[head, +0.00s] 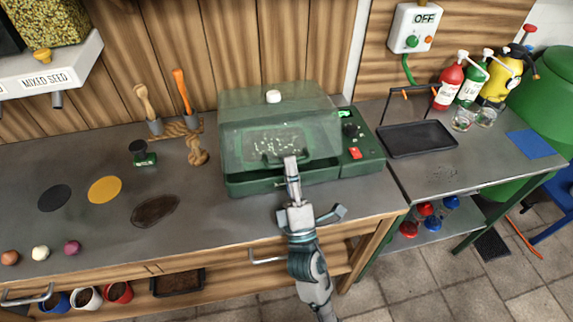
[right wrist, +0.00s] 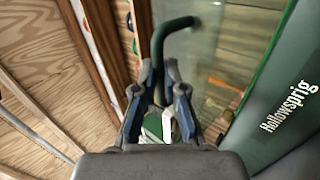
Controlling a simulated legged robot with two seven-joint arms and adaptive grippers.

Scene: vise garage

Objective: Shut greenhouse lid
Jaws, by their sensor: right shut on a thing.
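The greenhouse in the head view is a green box (head: 240,187) with a clear lid (head: 235,130) that has a white knob on top. A dark gap shows between the lid's front edge and the base, so the lid looks slightly raised; how far is hard to tell. My right gripper (head: 291,160) is at the front of the lid, shut on its green handle. In the right wrist view the bent green handle (right wrist: 172,32) rises from between the fingers (right wrist: 160,95), with the clear panel beside it. My left gripper is not in view.
A control panel (head: 357,150) with a red switch adjoins the box's right side. A black tray (head: 417,139) is on the right table.

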